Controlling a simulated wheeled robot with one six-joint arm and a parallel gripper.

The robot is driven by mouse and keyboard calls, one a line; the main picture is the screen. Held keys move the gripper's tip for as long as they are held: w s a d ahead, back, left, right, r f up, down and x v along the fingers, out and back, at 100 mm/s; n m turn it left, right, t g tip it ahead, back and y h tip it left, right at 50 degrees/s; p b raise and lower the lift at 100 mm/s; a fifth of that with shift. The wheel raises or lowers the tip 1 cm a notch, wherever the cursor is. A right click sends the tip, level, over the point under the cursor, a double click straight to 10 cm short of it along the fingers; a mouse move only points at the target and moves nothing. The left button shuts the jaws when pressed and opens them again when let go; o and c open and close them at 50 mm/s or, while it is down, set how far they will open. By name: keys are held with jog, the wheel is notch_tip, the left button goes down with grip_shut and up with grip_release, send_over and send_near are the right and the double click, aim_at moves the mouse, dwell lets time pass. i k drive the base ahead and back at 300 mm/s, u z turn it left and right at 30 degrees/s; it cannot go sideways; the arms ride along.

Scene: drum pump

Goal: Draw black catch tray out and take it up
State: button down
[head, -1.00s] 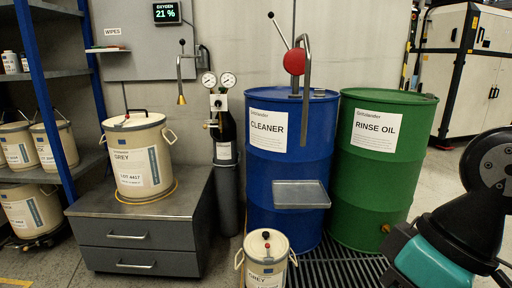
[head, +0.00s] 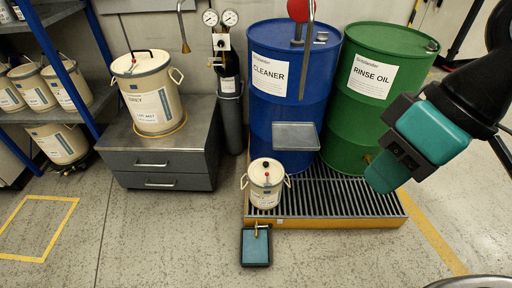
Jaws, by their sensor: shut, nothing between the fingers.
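The black catch tray (head: 256,265) lies on the floor in front of the yellow-edged grating. It is a shallow, dark-rimmed rectangle with a teal-blue inside. A small brass tap or spout (head: 257,229) shows over its back edge; I cannot tell whether it touches the tray. The tray's back end is close to the grating's front edge. My arm shows at the right, well above and right of the tray. My gripper's fingers do not show.
A cream pail (head: 266,186) stands on the grating (head: 330,196) behind the tray. Blue (head: 272,105) and green (head: 350,110) drums stand behind, with a grey drip shelf (head: 296,136) on the blue one. A drawer cabinet (head: 160,165) is at left. The floor around the tray's front and left is clear.

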aim_at(254, 252)
jog(key=z, duration=0.35)
jog(key=k, duration=0.15)
jog(key=u, duration=2.6)
jog(key=i, duration=1.45)
jog(key=z, duration=2.6)
